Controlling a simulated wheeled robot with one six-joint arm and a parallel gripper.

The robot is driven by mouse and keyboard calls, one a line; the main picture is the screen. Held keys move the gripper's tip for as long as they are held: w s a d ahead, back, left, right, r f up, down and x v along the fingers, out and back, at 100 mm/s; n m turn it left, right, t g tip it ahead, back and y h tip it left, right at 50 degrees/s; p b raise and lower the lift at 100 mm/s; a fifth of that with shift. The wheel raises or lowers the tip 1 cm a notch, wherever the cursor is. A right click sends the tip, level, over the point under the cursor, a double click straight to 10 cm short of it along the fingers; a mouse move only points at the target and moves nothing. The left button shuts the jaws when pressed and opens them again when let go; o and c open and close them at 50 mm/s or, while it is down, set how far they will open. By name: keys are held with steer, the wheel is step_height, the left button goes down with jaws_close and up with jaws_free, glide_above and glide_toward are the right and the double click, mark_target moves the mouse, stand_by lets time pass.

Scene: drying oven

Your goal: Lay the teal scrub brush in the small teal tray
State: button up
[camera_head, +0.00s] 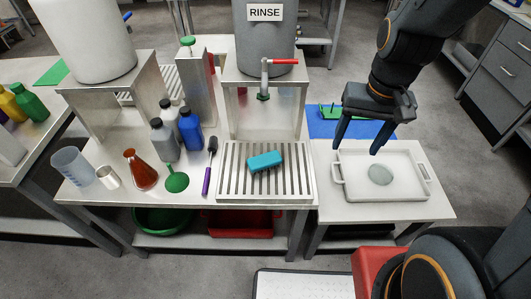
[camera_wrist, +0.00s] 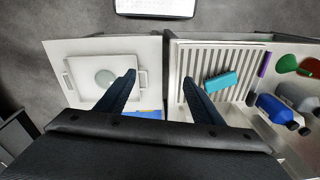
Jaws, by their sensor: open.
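A teal block, taken as the scrub brush (camera_head: 265,161), lies slightly tilted across the slatted metal drain rack (camera_head: 228,186). It also shows in the wrist view (camera_wrist: 220,81), to the right of the fingers. My gripper (camera_head: 355,148) is open and empty above the right-hand table, to the right of the rack, over the back left part of a white tray. In the wrist view its fingers (camera_wrist: 158,77) are spread wide with nothing between them. I cannot make out a small teal tray in either view.
The white handled tray (camera_head: 417,190) holds a pale round disc (camera_head: 381,174). Behind it is a blue mat (camera_head: 322,128) with a green item. A grey RINSE tank (camera_head: 265,40) with a red-handled tap stands behind the rack. Bottles and a red flask (camera_head: 141,172) crowd the left.

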steer(key=w+a+f+m+g+y, duration=0.2)
steer(key=w+a+f+m+y, duration=0.1)
steer(key=w+a+f+m, duration=0.5)
steer(key=m+g+y, duration=0.2)
steer(key=m, duration=0.1)
glide_toward(264, 158)
steer(key=shift+s+f, duration=0.85)
steer(key=shift+s, duration=0.1)
steer(key=shift+a+f+m+y, duration=0.3)
steer(key=shift+a+f, duration=0.15)
steer(key=shift+a, duration=0.05)
steer(key=shift+w+p+x, duration=0.2)
steer(key=shift+p+x, duration=0.45)
steer(key=shift+x, duration=1.1)
steer(key=shift+w+p+x, duration=0.25)
steer(key=shift+p+x, duration=0.35)
steer(key=shift+x, duration=1.15)
steer(key=shift+f, duration=0.15)
steer(key=shift+c, duration=0.2)
steer(key=c, duration=1.2)
